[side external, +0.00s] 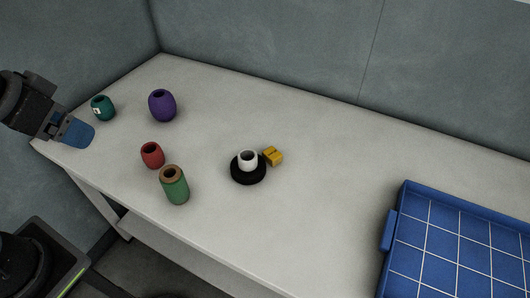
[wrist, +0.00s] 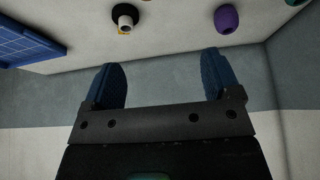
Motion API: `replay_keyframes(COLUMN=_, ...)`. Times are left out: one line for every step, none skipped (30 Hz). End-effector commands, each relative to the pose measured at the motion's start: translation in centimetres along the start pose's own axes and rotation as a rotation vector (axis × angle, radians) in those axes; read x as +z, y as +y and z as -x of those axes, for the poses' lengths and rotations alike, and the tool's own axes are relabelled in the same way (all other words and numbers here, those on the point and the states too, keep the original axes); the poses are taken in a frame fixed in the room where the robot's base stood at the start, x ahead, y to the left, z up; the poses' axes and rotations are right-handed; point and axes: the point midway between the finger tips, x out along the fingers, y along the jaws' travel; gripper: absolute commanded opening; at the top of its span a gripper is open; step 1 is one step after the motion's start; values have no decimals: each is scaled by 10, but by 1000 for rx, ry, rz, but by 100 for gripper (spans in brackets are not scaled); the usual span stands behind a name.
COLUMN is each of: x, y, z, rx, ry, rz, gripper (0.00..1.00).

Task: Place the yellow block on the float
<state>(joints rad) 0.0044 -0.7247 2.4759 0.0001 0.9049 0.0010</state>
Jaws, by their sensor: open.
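The small yellow block (side external: 273,156) lies on the pale table, close against the right side of a black round base with a white hollow cylinder on it. In the wrist view the block is mostly hidden behind these. Several barrel-shaped pieces could be the float: a purple one (side external: 162,106), a red one (side external: 152,155), a teal one (side external: 103,108) and a green one with a brown top (side external: 174,185). I cannot tell which is meant. My gripper (side external: 80,134) is at the table's left end, away from the block. Its blue fingers (wrist: 162,62) are apart and empty.
The white cylinder (side external: 248,158) stands on the black base (side external: 249,175) mid-table. A blue tray with a white grid (side external: 408,215) is at the right. Grey walls (side external: 280,50) rise behind and at the left. The table's right-middle part is clear.

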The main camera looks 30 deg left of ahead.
Motion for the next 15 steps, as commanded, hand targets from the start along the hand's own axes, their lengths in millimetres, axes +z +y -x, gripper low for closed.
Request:
replay_keyframes(x=-9, y=2, z=0, rx=3, ry=-11, rz=-8, gripper=83)
replay_keyframes(x=-16, y=3, z=0, rx=6, ry=-20, rz=-13, gripper=83)
replay_keyframes(x=-27, y=4, z=0, rx=9, ry=-33, rz=-22, gripper=83)
replay_keyframes(x=-36, y=6, z=0, rx=12, ry=-44, rz=-30, gripper=83)
replay_keyframes(x=-47, y=9, z=-1, rx=16, ry=-56, rz=-39, gripper=83)
replay_keyframes(x=-62, y=12, z=-3, rx=20, ry=-73, rz=-51, gripper=83)
replay_keyframes(x=-73, y=15, z=-6, rx=23, ry=-86, rz=-60, gripper=83)
replay_keyframes(x=-84, y=18, z=-8, rx=27, ry=-97, rz=-69, gripper=83)
replay_keyframes(x=-98, y=22, z=-13, rx=31, ry=-114, rz=-82, gripper=83)
replay_keyframes(x=-109, y=25, z=-18, rx=34, ry=-128, rz=-91, gripper=83)
replay_keyframes(x=-119, y=29, z=-23, rx=37, ry=-140, rz=-101, gripper=83)
replay_keyframes(x=-133, y=34, z=-30, rx=41, ry=-156, rz=-114, gripper=83)
replay_keyframes(x=-142, y=38, z=-36, rx=44, ry=-169, rz=-123, gripper=83)
replay_keyframes(x=-152, y=42, z=-43, rx=47, ry=-181, rz=-133, gripper=83)
replay_keyframes(x=-164, y=48, z=-53, rx=50, ry=-197, rz=-146, gripper=83)
